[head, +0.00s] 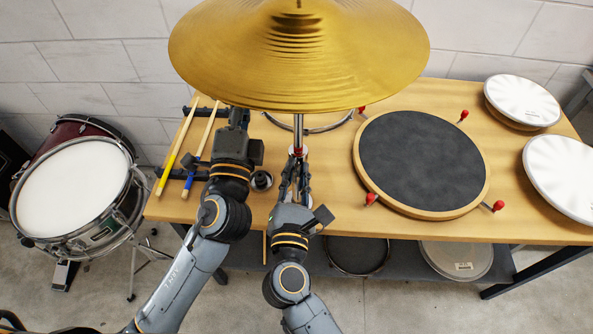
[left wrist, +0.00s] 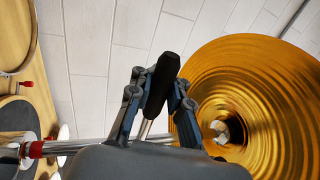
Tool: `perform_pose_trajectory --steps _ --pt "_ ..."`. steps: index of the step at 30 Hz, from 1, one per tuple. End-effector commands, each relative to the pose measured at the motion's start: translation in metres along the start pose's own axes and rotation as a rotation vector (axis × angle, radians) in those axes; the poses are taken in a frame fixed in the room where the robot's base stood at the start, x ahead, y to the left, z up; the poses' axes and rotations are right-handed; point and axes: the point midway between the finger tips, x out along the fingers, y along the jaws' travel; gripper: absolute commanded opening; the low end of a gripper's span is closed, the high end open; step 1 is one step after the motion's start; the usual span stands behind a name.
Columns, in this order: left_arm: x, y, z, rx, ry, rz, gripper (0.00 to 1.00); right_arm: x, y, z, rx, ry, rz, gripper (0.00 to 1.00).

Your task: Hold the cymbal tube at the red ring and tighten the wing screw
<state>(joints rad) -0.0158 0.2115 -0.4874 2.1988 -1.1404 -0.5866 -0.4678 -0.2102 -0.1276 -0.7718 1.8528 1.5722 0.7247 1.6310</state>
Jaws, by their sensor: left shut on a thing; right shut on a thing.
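The gold cymbal (head: 300,60) sits on the upright metal cymbal tube (head: 298,128). The red ring (head: 298,150) circles the tube; it also shows in the left wrist view (left wrist: 36,149). My right gripper (head: 296,172) is shut on the tube at the red ring. My left gripper (head: 238,118) reaches up under the cymbal's left side, its fingertips hidden there. In the left wrist view its fingers are shut on a black handle with a metal shank, apparently the wing screw (left wrist: 162,85), beside the tube. The cymbal fills the right of that view.
A dark drum pad (head: 425,160) with red-tipped pegs lies right of the tube on the wooden bench (head: 330,215). Drumsticks (head: 178,145) lie left of my left arm. White drum pads (head: 522,100) stand at the right. A snare drum (head: 72,190) stands on the floor at left.

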Motion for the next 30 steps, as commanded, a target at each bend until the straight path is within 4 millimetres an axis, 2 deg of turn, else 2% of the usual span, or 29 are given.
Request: perform_pose_trajectory --steps 1,5,6,9,20,23,30 --pt "0.0 -0.006 -0.001 -0.002 0.002 -0.012 0.0 0.0 0.001 0.0 0.006 0.002 0.002 0.0" --pt "0.0 -0.006 -0.001 -0.002 0.002 -0.012 0.0 0.0 0.001 0.0 0.005 0.002 0.002 0.0" --pt "0.0 -0.006 -0.001 -0.002 0.002 -0.012 0.0 0.0 0.001 0.0 0.005 0.002 0.002 0.26" --pt "0.0 -0.006 -0.001 -0.002 0.002 -0.012 0.0 0.0 0.001 0.0 0.003 0.002 0.001 0.46" --pt "0.0 -0.006 0.0 -0.001 0.002 -0.012 0.0 -0.003 0.0 0.0 0.0 0.002 0.0 0.46" --pt "0.0 -0.006 0.0 -0.001 0.002 -0.012 0.0 -0.014 0.0 -0.001 0.0 0.004 -0.001 0.46" --pt "0.0 -0.006 0.0 -0.001 0.002 -0.012 0.0 -0.063 0.0 -0.001 0.0 0.007 -0.001 0.46"
